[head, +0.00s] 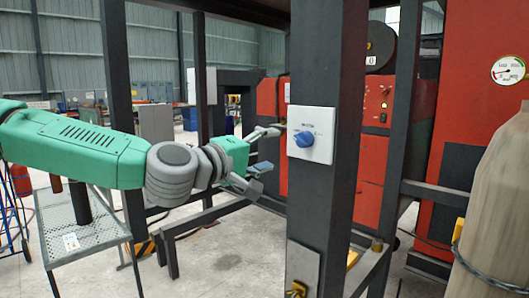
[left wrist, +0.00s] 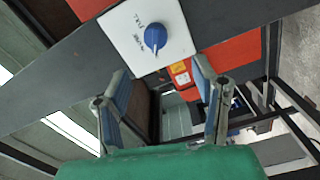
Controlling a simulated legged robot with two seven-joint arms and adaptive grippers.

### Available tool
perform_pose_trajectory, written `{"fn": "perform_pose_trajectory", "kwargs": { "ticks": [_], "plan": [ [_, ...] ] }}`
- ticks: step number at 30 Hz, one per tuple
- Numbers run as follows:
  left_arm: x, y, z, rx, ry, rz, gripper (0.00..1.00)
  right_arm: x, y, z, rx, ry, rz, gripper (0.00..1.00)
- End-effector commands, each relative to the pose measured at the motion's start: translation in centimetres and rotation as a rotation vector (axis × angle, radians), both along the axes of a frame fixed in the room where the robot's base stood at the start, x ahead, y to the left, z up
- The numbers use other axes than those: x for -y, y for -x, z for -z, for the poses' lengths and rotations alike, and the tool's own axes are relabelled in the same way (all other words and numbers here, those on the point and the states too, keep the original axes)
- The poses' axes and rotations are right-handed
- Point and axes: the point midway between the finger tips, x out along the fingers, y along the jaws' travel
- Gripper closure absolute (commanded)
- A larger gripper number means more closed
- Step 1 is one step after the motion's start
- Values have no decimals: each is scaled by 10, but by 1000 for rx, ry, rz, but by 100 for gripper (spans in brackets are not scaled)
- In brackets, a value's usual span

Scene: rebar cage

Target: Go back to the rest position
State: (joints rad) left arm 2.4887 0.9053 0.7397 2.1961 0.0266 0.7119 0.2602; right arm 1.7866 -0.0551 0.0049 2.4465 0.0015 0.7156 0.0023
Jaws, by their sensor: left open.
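My left arm, green and grey, comes in from the left in the head view. Its gripper (head: 262,150) is open and empty, just left of a dark upright post (head: 325,210). A white switch plate with a blue knob (head: 304,138) is fixed on that post, and the gripper is apart from it. In the left wrist view the two fingers of the gripper (left wrist: 160,85) are spread, with nothing between them. The plate and its blue knob (left wrist: 155,38) show beyond the fingertips. My right gripper is in neither view.
A perforated metal table (head: 80,235) stands below my left arm. Dark frame posts and beams surround the workspace. A red machine (head: 375,150) stands behind the post. A tan cylinder (head: 497,200) is at the right edge. Open floor (head: 225,255) shows at lower middle.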

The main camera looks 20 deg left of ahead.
Motion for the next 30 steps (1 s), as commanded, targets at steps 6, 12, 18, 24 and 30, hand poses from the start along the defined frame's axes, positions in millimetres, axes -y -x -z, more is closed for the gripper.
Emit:
{"fn": "perform_pose_trajectory", "kwargs": {
  "ticks": [6, 12, 18, 24, 30],
  "plan": [
    [-3, 10, 0, 0, -1, 1, 46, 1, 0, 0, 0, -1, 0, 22],
    [-2, 10, 0, 0, -2, 1, 46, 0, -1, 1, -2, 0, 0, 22],
    [-3, 10, 1, -1, -1, 1, 46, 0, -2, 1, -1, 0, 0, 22],
    [12, 11, 46, -70, -71, 26, 46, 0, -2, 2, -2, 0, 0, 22],
    [44, 34, 183, -276, -288, 117, 46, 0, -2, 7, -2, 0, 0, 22]
  ]
}}
